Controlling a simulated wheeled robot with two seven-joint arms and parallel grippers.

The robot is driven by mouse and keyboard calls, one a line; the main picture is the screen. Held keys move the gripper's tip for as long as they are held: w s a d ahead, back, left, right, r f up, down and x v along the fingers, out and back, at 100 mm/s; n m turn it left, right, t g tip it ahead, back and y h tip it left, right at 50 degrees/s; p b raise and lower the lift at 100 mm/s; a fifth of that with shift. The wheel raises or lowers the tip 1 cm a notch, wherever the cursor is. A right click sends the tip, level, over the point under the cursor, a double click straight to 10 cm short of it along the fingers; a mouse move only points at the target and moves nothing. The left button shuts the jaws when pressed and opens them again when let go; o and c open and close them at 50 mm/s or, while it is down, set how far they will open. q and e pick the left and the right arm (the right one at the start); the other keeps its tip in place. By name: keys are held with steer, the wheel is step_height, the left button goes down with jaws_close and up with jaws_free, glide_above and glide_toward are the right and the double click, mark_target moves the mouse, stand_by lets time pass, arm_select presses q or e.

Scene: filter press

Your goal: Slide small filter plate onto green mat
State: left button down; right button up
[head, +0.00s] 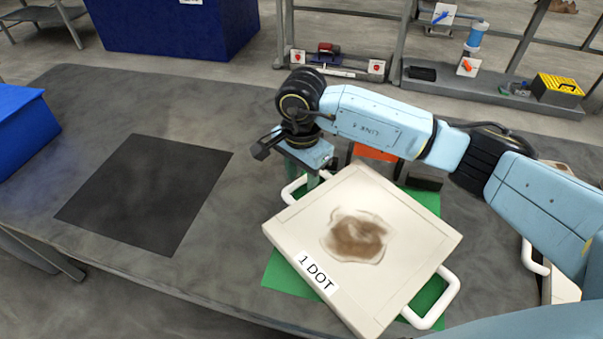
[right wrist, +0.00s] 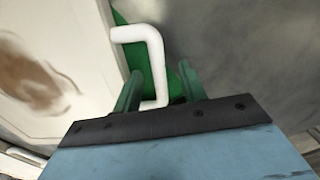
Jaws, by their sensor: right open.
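The filter plate (head: 400,235), cream with a brown stain and a "1 DOT" label, lies over the green mat (head: 283,275). It sits turned relative to the mat, whose green shows at several edges. It has a white handle at the far left (head: 292,189) and another at the near right (head: 447,300). My right gripper (head: 312,178) is at the far-left handle. In the right wrist view the open green fingers (right wrist: 160,92) stand either side of part of the white handle (right wrist: 155,50); contact cannot be told. My left gripper is out of view.
A black mat (head: 150,190) lies bare on the grey table (head: 220,110) at left. A blue box (head: 22,125) stands at the left edge. Another white handle (head: 535,258) shows at right, partly behind my right arm. The table between the mats is clear.

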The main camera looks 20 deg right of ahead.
steer(key=shift+r, duration=0.2)
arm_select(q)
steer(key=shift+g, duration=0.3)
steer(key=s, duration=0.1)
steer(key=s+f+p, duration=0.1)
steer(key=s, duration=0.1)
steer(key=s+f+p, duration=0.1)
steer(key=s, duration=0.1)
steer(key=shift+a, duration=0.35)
arm_select(e)
step_height(320, 180, up, 13)
